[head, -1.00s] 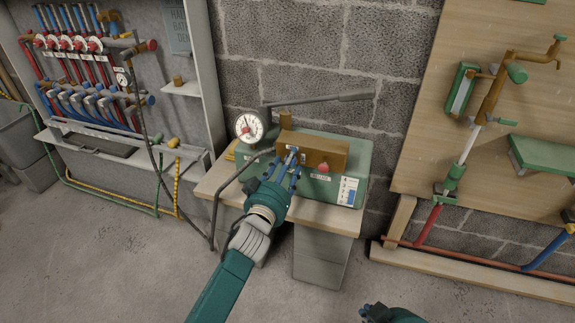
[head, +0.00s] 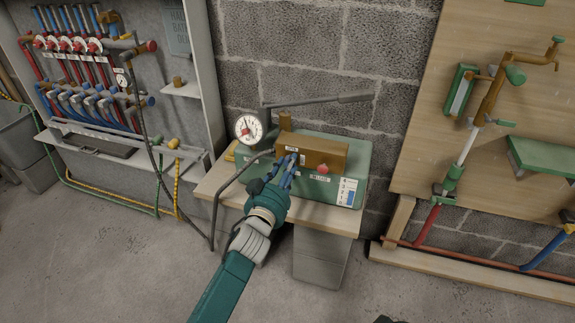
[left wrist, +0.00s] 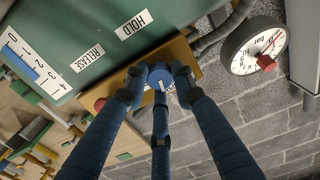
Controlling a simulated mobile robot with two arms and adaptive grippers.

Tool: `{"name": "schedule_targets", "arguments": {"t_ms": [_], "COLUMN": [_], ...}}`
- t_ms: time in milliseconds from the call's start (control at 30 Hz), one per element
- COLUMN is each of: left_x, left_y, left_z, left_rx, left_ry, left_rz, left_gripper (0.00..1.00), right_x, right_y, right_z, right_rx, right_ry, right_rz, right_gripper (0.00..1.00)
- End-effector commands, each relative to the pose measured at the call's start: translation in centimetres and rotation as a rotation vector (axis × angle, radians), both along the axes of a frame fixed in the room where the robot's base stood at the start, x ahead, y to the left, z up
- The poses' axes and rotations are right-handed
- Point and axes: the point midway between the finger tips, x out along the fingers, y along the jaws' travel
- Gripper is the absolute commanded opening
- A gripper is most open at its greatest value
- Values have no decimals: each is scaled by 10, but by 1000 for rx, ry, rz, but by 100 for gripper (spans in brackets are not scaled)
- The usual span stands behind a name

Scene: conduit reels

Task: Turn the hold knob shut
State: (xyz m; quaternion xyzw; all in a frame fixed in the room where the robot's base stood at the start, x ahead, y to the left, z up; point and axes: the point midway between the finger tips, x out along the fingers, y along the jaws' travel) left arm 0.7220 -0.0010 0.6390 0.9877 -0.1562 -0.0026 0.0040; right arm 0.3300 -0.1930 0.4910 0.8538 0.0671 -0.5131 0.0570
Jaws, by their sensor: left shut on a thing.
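The test pump is a green tank (head: 350,158) with a brass-brown block (head: 325,153) across its front, on a small bench. The blue hold knob (left wrist: 158,76) sits on the block near the HOLD label (left wrist: 133,25). My left gripper (head: 287,168) has its fingers closed around this knob; in the left wrist view the fingertips (left wrist: 160,80) surround it. The fingers hide much of the knob, so its turn is hard to read. The red release knob (head: 323,169) is to the right, apart from the fingers. Only a dark sliver of my right gripper (head: 382,320) shows at the bottom edge.
A pressure gauge (head: 249,128) stands left of the block, and a long grey pump lever (head: 320,100) extends above it. A dark hose (head: 226,190) loops left of my left arm. The manifold cabinet (head: 205,85) is at left, and a wooden pipe board (head: 430,120) at right.

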Motion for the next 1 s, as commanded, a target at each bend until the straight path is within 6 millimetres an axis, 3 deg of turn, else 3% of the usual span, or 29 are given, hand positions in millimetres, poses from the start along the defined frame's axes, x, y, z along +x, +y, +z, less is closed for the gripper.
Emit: {"name": "schedule_targets", "arguments": {"t_ms": [300, 1000], "left_x": [1, 0], "left_y": [0, -4], "left_z": [7, 7], "left_rx": [280, 910], "left_ry": [-102, -311], "left_rz": [1, -1], "left_gripper": [0, 0], "right_x": [-48, -46], "right_y": [-13, -13], "right_z": [-10, -5], "right_rx": [-37, -36], "right_ry": [183, 175], "right_rz": [-14, -13], "right_gripper": [0, 0]}}
